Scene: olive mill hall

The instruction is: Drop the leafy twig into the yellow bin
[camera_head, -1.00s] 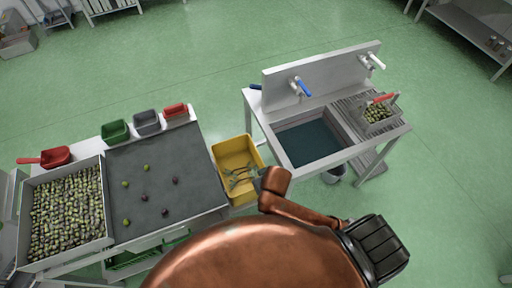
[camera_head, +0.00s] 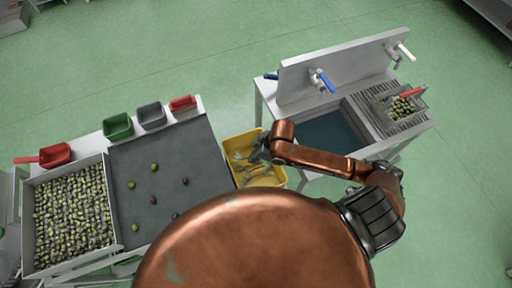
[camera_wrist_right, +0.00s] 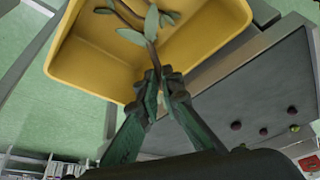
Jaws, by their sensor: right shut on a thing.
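The yellow bin (camera_head: 271,177) stands on the floor between the sorting table and the sink; its inside wall (camera_wrist_right: 205,45) fills the top of the right wrist view. My right gripper (camera_wrist_right: 160,77) is shut on the stem of the leafy twig (camera_wrist_right: 150,28), which points away from the fingers over the bin. In the head view the right gripper (camera_head: 262,152) is at the bin, with leaves of the twig (camera_head: 237,158) showing at the bin's left part. Whether the twig touches the bin's floor I cannot tell. My left gripper is not in view.
The grey sorting table (camera_head: 165,165) with a few loose olives is left of the bin. The sink (camera_head: 330,135) with a basket of olives (camera_head: 402,108) is to the right.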

